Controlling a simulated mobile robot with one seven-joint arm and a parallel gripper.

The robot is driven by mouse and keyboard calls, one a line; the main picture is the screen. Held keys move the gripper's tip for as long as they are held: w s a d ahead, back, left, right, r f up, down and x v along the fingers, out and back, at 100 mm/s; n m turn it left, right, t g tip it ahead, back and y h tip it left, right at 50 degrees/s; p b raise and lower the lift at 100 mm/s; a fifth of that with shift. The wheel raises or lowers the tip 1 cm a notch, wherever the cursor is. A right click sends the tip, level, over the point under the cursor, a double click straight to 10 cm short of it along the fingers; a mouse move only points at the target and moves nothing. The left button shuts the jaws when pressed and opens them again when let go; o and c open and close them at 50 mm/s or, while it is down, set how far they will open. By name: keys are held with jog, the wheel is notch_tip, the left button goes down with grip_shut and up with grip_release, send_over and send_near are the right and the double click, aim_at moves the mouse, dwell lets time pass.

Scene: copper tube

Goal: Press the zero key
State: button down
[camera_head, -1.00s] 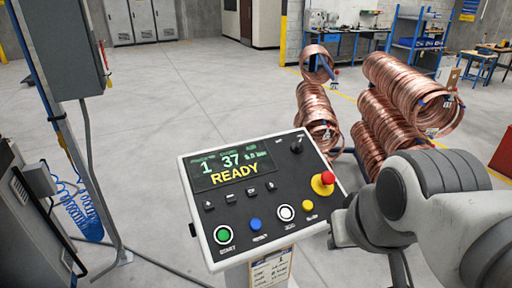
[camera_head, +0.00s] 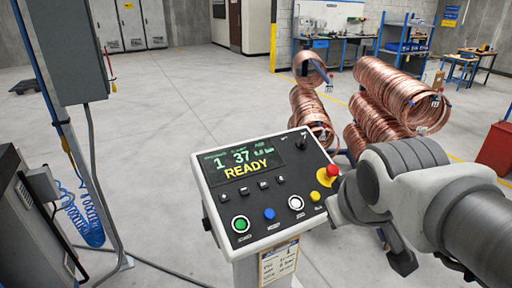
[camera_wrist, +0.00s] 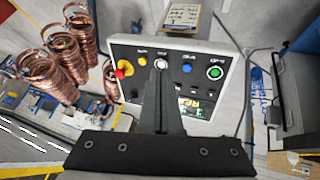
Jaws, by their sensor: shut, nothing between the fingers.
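The control panel (camera_head: 257,203) is a tilted box with a black face on a stand. Its display (camera_head: 238,162) reads "1", "37" and "READY". A white round button (camera_head: 296,202), whose label is too small to read surely, sits in the lower row between a blue button (camera_head: 269,214) and a small yellow one (camera_head: 315,196). In the wrist view, the panel appears upside down and the white button (camera_wrist: 161,63) lies just beyond my gripper's tips (camera_wrist: 160,80). My gripper is shut and empty; in the head view it is beside the panel's right edge, mostly hidden by my wrist.
A red emergency stop (camera_head: 327,174) stands up at the panel's right side, near my arm. A green button (camera_head: 240,224) is at the lower left. Copper coils (camera_head: 395,95) stand behind on the right. A grey cabinet (camera_head: 70,50) is at the left. Open floor lies behind the panel.

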aim_at(281, 179)
jog(key=w+d+r+n+t, duration=0.1)
jog(key=w+d+n+t, duration=0.15)
jog(key=w+n, duration=0.55)
jog(key=w+d+r+n+t, duration=0.1)
jog(key=w+d+n+t, duration=0.15)
jog(key=w+n, duration=0.45)
jog(key=w+a+f+n+y, duration=0.5)
jog(key=w+n, duration=0.4)
jog(key=n, duration=0.6)
jog(key=shift+a+f+y, duration=0.2)
jog(key=shift+a+y, duration=0.6)
jog(key=shift+y, duration=0.5)
jog(key=w+f+b, duration=0.1)
jog(key=f, duration=0.1)
jog(key=f+b, duration=0.2)
jog(key=w+a+f+b, duration=0.1)
jog(key=f+b, duration=0.1)
jog(key=shift+w+f, duration=0.3)
jog(key=shift+f, duration=0.1)
jog(key=shift+w+a+f+b, duration=0.2)
jog(key=shift+w+f+b, duration=0.2)
jog(key=shift+f+b, duration=0.3)
